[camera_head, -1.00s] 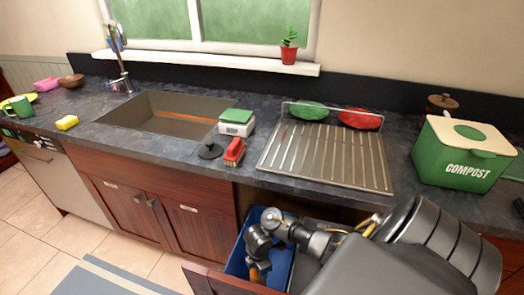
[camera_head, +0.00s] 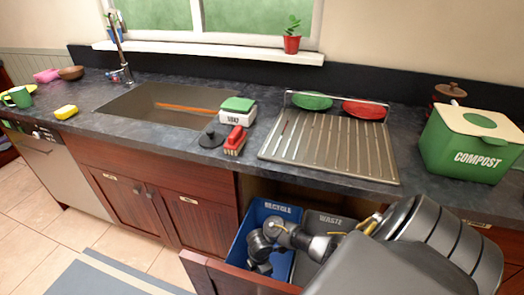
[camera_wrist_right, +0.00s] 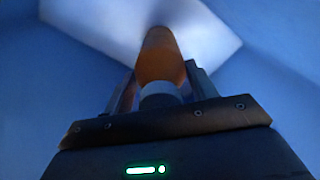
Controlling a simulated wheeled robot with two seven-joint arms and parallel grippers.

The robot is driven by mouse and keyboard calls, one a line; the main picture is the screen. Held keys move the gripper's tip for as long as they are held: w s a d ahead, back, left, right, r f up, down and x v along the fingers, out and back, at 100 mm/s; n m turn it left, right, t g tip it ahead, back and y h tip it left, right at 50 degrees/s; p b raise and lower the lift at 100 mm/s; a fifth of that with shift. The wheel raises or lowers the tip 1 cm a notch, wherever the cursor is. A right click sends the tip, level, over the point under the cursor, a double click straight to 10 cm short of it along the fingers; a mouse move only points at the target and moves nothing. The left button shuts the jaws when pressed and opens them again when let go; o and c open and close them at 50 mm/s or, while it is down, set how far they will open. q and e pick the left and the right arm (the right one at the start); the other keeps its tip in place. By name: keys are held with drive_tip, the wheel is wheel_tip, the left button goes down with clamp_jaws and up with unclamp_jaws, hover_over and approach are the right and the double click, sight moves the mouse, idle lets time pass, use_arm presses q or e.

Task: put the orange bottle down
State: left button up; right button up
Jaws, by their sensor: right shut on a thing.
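The orange bottle (camera_wrist_right: 160,58) shows in the right wrist view, with a pale cap end (camera_wrist_right: 160,92) toward my wrist. My right gripper (camera_wrist_right: 160,82) is shut on it near that end, one finger on each side. Blue walls surround the bottle, and a pale surface lies beyond its far end. In the head view my right gripper (camera_head: 260,266) is down inside the blue recycle bin (camera_head: 237,252), and the bottle is hidden there. I cannot tell whether the bottle touches the bin floor. My left gripper is not in view.
The recycle bin and a grey waste bin (camera_head: 328,222) sit in an open drawer (camera_head: 225,277) under the counter.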

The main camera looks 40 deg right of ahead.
drive_tip(key=shift+f, duration=0.2)
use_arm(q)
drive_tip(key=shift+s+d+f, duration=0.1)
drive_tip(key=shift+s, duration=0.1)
use_arm(e)
drive_tip(key=o, duration=1.3)
drive_tip(key=shift+r, duration=0.1)
wheel_tip(320, 180, up, 12)
drive_tip(key=p, duration=0.6)
drive_tip(key=shift+r, duration=0.15)
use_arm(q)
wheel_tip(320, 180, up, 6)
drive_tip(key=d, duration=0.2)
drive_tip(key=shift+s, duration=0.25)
